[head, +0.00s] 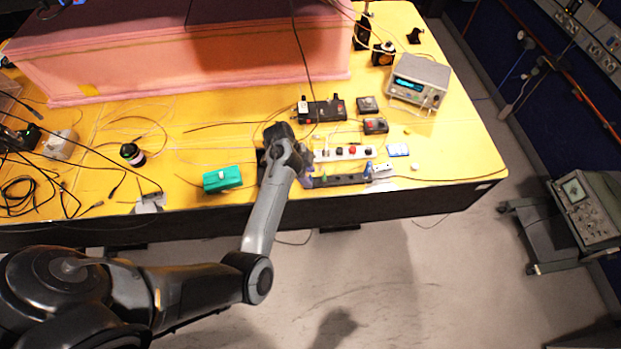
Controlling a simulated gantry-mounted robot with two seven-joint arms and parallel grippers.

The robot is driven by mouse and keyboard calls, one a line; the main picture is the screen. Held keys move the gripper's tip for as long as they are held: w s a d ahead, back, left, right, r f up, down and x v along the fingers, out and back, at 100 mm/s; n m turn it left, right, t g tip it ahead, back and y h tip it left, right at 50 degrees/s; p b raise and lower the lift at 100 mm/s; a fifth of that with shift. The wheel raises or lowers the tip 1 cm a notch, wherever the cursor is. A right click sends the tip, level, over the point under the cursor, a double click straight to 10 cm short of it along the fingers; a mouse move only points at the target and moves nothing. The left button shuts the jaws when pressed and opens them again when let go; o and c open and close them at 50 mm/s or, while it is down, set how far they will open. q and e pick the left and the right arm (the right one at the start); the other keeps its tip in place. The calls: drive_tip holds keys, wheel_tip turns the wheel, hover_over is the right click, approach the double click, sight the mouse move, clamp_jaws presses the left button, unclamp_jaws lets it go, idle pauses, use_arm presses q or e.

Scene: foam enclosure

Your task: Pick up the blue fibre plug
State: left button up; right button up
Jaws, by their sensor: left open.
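A small blue piece (368,169), which looks like the blue fibre plug, stands at the right end of a low black strip (340,179) near the table's front edge. My left gripper (301,170) is over the left end of this strip, to the left of the blue piece and apart from it. Its wrist hides most of the fingers. It is open, and I see nothing held in it. A bluish-purple patch shows beside the fingers; I cannot tell what it is. My right gripper is not in view.
A white strip with coloured knobs (345,153) lies just behind the black strip. A green box (222,179) is left of my wrist. Loose cables cross the yellow table (455,140).

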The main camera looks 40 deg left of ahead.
use_arm(q)
drive_tip(key=shift+w+d+f, duration=0.1)
drive_tip(key=shift+w+f, duration=0.05)
drive_tip(key=shift+f, duration=0.4)
drive_tip(key=shift+c, duration=0.5)
clamp_jaws()
drive_tip(key=shift+r, duration=0.15)
